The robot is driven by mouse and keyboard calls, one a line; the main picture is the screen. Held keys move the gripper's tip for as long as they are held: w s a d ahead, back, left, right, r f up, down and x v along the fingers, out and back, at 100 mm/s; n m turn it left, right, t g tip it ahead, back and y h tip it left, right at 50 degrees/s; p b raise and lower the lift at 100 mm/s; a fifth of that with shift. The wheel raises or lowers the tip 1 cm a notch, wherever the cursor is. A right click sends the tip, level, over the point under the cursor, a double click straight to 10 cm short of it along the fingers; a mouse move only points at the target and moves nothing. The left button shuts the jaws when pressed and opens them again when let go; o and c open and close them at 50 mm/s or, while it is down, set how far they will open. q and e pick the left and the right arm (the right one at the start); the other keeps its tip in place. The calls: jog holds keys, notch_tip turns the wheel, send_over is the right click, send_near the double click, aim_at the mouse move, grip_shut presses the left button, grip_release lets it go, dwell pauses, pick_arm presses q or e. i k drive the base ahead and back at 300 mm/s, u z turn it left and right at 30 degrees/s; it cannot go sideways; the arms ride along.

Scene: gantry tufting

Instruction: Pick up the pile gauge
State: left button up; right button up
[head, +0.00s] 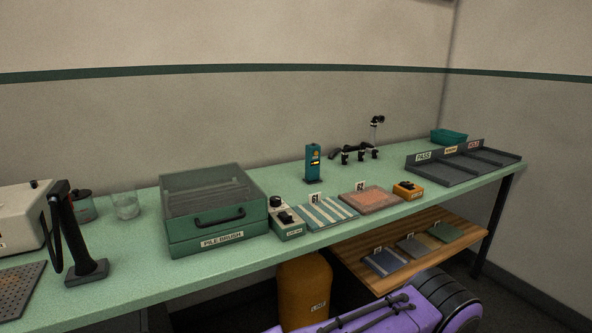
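No label that I can read names the pile gauge. A small orange device (408,190) with a dark top part and a pale label sits near the front edge of the green bench, right of the sample tiles. An upright teal handheld device (313,160) with a yellow mark stands on a dark base behind the tiles. Either could be the gauge; I cannot tell which. Both rest on the bench with nothing holding them. Neither of my grippers shows in the head view.
The green bench (225,262) carries a PILE DRUGH-like labelled case (215,240), a control box (286,222), a striped tile (322,212), a reddish tile (369,200), and a grey sorting tray (465,163). A wooden shelf (350,255) holds several samples below.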

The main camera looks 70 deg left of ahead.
aim_at(312, 162)
jog(key=u, duration=1.6)
